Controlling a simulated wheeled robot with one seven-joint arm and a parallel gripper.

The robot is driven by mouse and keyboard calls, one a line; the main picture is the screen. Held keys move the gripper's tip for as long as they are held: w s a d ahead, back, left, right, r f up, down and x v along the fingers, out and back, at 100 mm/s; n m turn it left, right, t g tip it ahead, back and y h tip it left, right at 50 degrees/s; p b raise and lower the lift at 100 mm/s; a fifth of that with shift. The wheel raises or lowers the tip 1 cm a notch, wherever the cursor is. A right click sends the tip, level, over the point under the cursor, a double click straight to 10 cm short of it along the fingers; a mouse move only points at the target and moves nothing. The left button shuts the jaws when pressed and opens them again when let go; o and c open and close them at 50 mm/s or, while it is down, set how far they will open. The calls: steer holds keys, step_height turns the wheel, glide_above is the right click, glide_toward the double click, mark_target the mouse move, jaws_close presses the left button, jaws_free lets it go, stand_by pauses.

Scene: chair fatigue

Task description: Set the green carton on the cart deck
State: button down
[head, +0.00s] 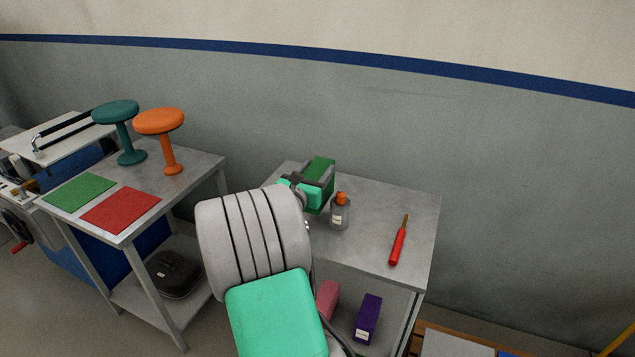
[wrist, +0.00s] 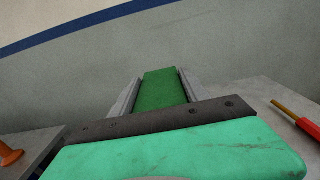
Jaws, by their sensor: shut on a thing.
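The green carton (head: 321,170) is at the back left of the grey table (head: 375,205) in the head view. My gripper (head: 313,187) is shut on it. In the wrist view the carton (wrist: 162,90) sits between the two grey fingers of my gripper (wrist: 162,86). My arm hides the table's left part, and I cannot tell whether the carton touches the tabletop. A low wooden-edged platform (head: 428,330) shows at the bottom right; it may be the cart deck, and most of it is out of frame.
A clear bottle with an orange cap (head: 340,212) stands close to the carton. A red-handled tool (head: 398,243) lies to the right. Pink (head: 327,298) and purple (head: 368,318) boxes are on the lower shelf. Another table (head: 195,165) holds two stools and green and red mats.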

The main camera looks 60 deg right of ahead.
steer(key=shift+w+d+f, duration=0.15)
steer(key=shift+d+f, duration=0.15)
steer(key=shift+w+d+f, duration=0.1)
steer(key=shift+d+f, duration=0.05)
steer(key=shift+f, duration=1.55)
steer(key=shift+f, duration=0.25)
steer(key=c, duration=0.6)
jaws_free()
steer(key=shift+r, duration=0.1)
